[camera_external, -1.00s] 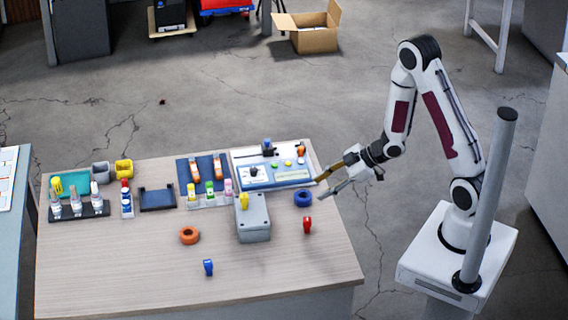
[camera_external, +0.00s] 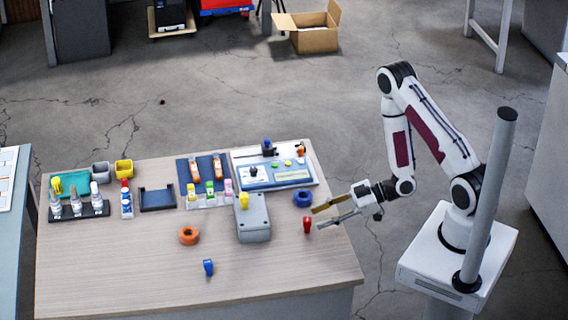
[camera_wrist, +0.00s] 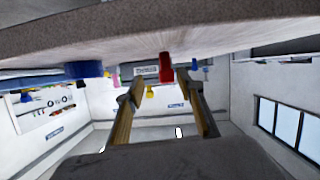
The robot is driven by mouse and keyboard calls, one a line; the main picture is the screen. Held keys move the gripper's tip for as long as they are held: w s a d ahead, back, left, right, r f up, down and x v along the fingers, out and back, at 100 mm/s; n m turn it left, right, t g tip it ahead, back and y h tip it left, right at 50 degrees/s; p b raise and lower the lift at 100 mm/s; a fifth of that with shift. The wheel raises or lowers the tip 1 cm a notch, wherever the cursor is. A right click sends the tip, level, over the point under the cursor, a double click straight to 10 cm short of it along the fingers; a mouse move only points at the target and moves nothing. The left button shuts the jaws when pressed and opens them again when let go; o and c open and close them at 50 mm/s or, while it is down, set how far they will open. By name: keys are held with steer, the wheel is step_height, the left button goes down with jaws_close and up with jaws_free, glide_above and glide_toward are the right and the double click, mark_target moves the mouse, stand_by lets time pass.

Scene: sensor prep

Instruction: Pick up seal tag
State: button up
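A small red tag-like piece (camera_external: 307,225) stands near the right edge of the wooden table, and a similar blue piece (camera_external: 208,267) stands near the front. I cannot tell which of them is the seal tag. My gripper (camera_external: 316,219) is open, its two fingers pointing left at the red piece, just right of it. In the wrist view, the table appears at the top, and the red piece (camera_wrist: 165,68) shows at the opening between the fingertips (camera_wrist: 160,84). Nothing is held. The blue piece (camera_wrist: 194,66) shows farther off.
A blue ring (camera_external: 303,198) lies just behind the red piece. An orange ring (camera_external: 189,236) lies farther left. The front right of the table (camera_external: 300,265) is clear.

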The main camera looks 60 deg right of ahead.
mark_target(307, 222)
steer(key=shift+s+a+f+m+t+y, duration=0.3)
steer(key=shift+s+f+m+t+y, duration=0.1)
steer(key=shift+s+t, duration=0.4)
steer(key=shift+s+d+m+t, duration=0.1)
steer(key=shift+s+m+t, duration=0.25)
steer(key=shift+t, duration=0.35)
steer(key=shift+s+d+m+t, duration=0.45)
steer(key=shift+m+t, duration=0.1)
steer(key=shift+t, duration=0.25)
steer(key=shift+w+a, duration=0.1)
steer(key=shift+a, duration=0.05)
steer(key=shift+x, duration=1.2)
steer(key=shift+w+a, duration=0.1)
steer(key=shift+a, duration=0.05)
steer(key=shift+x, duration=2.4)
steer(key=shift+f, duration=0.25)
